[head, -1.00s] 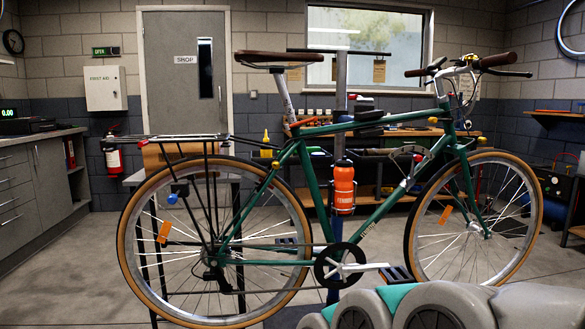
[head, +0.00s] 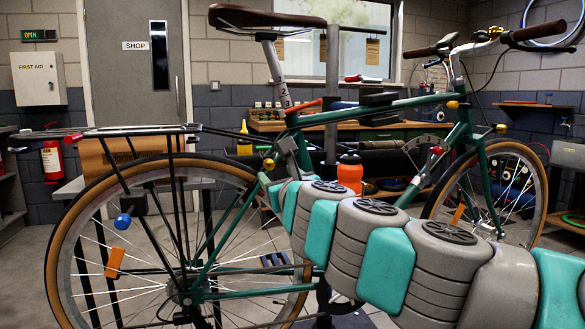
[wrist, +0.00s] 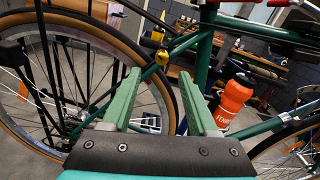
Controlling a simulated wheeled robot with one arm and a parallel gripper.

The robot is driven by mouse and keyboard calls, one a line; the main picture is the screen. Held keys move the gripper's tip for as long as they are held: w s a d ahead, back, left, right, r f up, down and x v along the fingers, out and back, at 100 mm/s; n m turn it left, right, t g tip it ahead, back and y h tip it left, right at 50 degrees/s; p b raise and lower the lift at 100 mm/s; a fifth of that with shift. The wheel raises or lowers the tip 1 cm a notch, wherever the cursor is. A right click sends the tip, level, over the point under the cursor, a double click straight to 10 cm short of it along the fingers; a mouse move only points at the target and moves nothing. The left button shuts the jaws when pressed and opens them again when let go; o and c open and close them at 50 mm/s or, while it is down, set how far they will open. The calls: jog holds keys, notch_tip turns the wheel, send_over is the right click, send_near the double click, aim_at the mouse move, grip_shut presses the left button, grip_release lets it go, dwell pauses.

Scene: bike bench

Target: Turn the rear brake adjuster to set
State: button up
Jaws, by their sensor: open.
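A small yellow knob (head: 268,164) sits on the green bike frame near the top of the rear wheel, and I take it for the rear brake adjuster. In the wrist view the yellow knob (wrist: 161,58) shows just beyond and between my fingertips, apart from both. My gripper (wrist: 160,84) is open, with two green fingers and nothing held. In the head view my arm reaches from the lower right across the bike to just right of the knob; the fingers are hard to make out there.
The bike's rear wheel (head: 72,250) and rear rack (head: 100,136) stand left of the knob. An orange bottle (head: 350,173) is on the frame close to my arm; it also shows right of my gripper in the wrist view (wrist: 232,100). The saddle (head: 262,17) is above.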

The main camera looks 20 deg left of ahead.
aim_at(270, 166)
jog(key=shift+x, duration=4)
jog(key=shift+w+d+f, duration=0.1)
jog(key=shift+d, duration=0.1)
grip_shut()
